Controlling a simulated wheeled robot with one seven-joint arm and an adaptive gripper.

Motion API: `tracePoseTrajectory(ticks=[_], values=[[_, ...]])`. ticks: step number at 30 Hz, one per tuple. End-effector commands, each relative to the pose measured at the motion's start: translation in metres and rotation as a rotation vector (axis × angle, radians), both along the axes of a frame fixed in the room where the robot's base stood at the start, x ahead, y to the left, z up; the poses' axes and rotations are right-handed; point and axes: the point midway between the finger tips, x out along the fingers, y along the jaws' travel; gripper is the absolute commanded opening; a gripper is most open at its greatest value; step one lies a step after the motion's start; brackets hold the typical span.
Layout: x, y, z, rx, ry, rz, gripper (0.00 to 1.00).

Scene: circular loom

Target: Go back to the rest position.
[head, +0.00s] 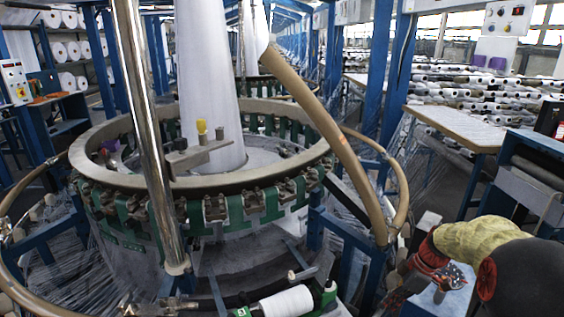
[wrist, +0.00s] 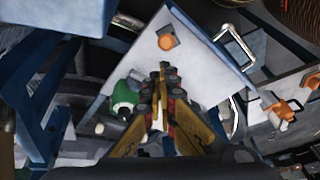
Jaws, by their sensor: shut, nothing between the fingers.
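My gripper (wrist: 164,72) is shut and empty in the wrist view, its yellow and dark fingers meeting at the tips. In the head view my arm enters at the lower right, and the finger ends are hard to make out there. The circular loom (head: 200,190) stands to the left, with a wide ring and green segments around a white fabric tube (head: 207,75). A white bobbin (head: 286,302) lies in a green holder at the loom's front. A green part (wrist: 123,97) shows left of my fingers in the wrist view.
A tan hose (head: 325,125) and a steel post (head: 150,140) rise at the loom. A pale panel with an orange knob (wrist: 166,43) lies beyond my fingertips. A metal handle (wrist: 236,46) is beside it. Blue frames and a wooden-topped table (head: 455,127) stand around.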

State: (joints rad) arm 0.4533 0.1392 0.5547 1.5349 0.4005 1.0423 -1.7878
Motion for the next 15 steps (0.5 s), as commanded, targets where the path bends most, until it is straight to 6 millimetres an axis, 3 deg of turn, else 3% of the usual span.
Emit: tracePoseTrajectory(ticks=[4,7,11,15], values=[[-0.027,0.001,-0.018,-0.006,0.156,-0.290,0.00],[-0.049,0.003,-0.014,-0.031,0.238,-0.493,0.00],[-0.077,0.015,0.007,-0.076,0.299,-0.736,0.00],[-0.112,0.036,0.043,-0.125,0.305,-0.982,0.00]])
